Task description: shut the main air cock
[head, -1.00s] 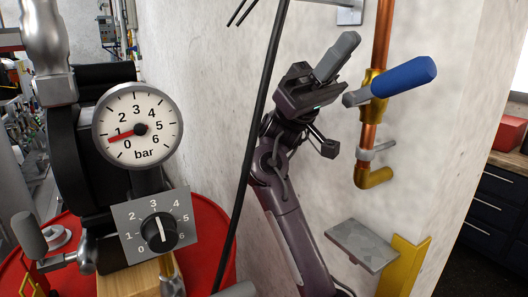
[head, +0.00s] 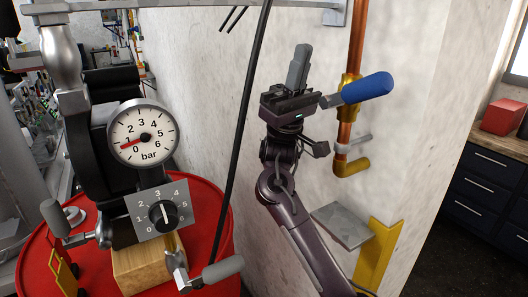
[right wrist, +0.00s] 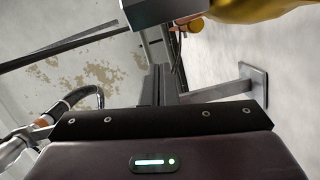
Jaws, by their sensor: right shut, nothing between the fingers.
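The air cock is a brass valve (head: 349,92) on a vertical copper pipe (head: 355,50) on the wall. Its lever with a blue grip (head: 367,88) sticks out to the right, roughly crosswise to the pipe and tilted slightly up. My right gripper (head: 301,65) points up just left of the lever's grey end, fingers shut and empty. I cannot tell whether it touches the lever. In the right wrist view the shut fingers (right wrist: 160,85) point up; brass of the valve (right wrist: 245,8) shows at the top edge. My left gripper is not in view.
A pressure gauge (head: 143,136) reads a little under 1 bar, above a dial (head: 163,214) set near 3. A red drum (head: 205,215) stands below. A black hose (head: 240,130) hangs left of my right arm. A grey shelf plate (head: 342,224) and yellow post (head: 378,255) are below the pipe.

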